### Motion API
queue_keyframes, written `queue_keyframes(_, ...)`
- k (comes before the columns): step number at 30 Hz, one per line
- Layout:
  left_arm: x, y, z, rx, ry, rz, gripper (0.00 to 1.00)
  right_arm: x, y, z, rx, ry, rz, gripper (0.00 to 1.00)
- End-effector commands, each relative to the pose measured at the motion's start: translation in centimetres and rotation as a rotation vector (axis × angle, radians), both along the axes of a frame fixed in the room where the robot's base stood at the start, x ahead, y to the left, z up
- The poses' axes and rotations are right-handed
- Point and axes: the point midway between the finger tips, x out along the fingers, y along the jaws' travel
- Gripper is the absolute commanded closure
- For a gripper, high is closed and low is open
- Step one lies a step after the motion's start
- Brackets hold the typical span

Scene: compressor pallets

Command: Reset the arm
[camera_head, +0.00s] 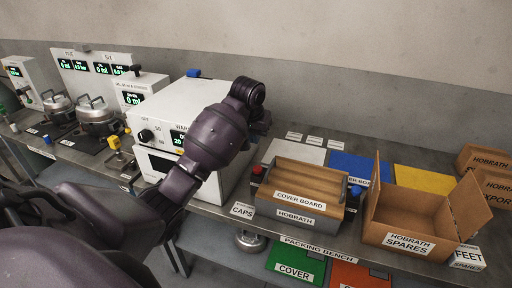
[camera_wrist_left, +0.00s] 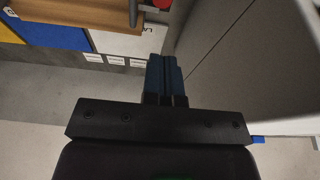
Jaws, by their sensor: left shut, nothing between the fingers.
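My left arm, dark purple, rises from the lower left in the head view and bends over the front right of a white oven-like box (camera_head: 178,108). My left gripper (camera_head: 261,122) is at the arm's far end, beside the box's right side and above the bench, partly hidden by the wrist. In the left wrist view the gripper (camera_wrist_left: 164,75) shows its dark blue fingers together with nothing between them. The grey side of the box stands close to the right of the fingers there. My right gripper is not in view.
A wooden tray labelled COVER BOARD (camera_head: 300,198) and an open carton labelled HOBRATH SPARES (camera_head: 405,240) stand on the packing bench (camera_head: 330,238). Blue (camera_head: 358,166) and yellow (camera_head: 424,179) panels lie behind them. Metal pots (camera_head: 95,115) stand at the left.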

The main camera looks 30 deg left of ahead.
Motion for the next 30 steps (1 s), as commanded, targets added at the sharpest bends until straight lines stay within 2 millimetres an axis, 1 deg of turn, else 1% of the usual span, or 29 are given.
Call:
queue_keyframes(3, -0.3, 0.0, 1.0, 0.000, -0.001, 0.001, 1.00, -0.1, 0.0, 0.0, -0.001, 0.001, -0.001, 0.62)
queue_keyframes(6, -0.4, -0.1, 1.3, -0.001, 0.001, 0.001, 1.00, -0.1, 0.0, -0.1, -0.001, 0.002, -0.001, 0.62)
queue_keyframes(24, -0.4, -0.1, 1.4, 0.001, 0.000, -0.005, 1.00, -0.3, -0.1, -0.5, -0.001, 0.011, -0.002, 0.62)
queue_keyframes(26, -0.1, -0.1, 1.5, 0.003, -0.018, -0.017, 1.00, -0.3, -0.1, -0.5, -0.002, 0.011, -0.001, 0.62)
queue_keyframes(29, 1.1, -0.1, 1.9, 0.011, -0.095, -0.041, 1.00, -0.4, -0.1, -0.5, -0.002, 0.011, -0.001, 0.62)
queue_keyframes(30, 1.8, -0.1, 2.3, 0.021, -0.144, -0.054, 1.00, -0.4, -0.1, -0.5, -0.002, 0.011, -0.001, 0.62)
